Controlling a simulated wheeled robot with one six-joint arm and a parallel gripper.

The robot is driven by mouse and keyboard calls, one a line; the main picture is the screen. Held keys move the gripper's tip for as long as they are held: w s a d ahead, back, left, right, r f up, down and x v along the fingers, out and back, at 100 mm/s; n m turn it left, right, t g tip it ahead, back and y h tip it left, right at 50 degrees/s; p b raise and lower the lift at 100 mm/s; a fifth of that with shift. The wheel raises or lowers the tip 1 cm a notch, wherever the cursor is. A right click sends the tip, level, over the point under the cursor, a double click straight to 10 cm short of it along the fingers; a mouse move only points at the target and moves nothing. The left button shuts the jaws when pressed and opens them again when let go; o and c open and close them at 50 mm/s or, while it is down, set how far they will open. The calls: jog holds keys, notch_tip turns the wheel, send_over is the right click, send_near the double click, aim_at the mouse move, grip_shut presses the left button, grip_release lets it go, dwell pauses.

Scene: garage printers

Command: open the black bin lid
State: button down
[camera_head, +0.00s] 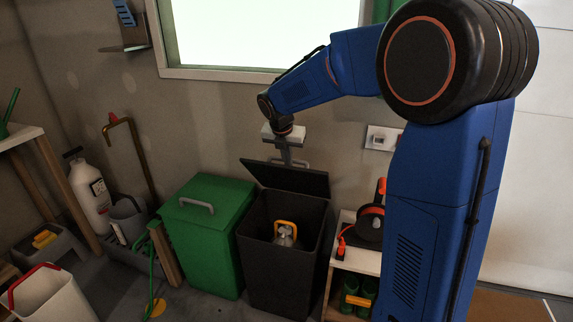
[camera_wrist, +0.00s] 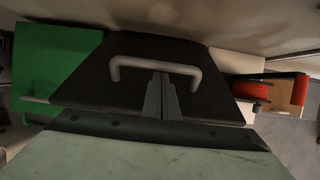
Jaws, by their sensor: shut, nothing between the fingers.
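The black bin (camera_head: 285,270) stands against the wall, and its black lid (camera_head: 285,177) is raised and tilted up at the back, so the mouth is open. In the wrist view the lid (camera_wrist: 95,72) fills the middle, with its light grey handle (camera_wrist: 155,65) across it. My gripper (camera_head: 287,160) is behind the raised lid's top edge. In the wrist view its fingers (camera_wrist: 160,80) are shut and empty, overlapping the lid just below the handle bar; I cannot tell whether they touch it.
A metal object with a yellow handle (camera_head: 286,232) is inside the bin. A closed green bin (camera_head: 207,235) stands at the left. A low shelf (camera_head: 343,262) with a red-and-black reel (camera_head: 370,223) stands at the right. The wall is close behind.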

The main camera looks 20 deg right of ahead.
jog(key=w+d+r, duration=0.4)
jog(key=w+d, duration=0.3)
jog(key=w, duration=0.3)
jog(key=shift+d, duration=0.15)
jog(key=shift+r, duration=0.1)
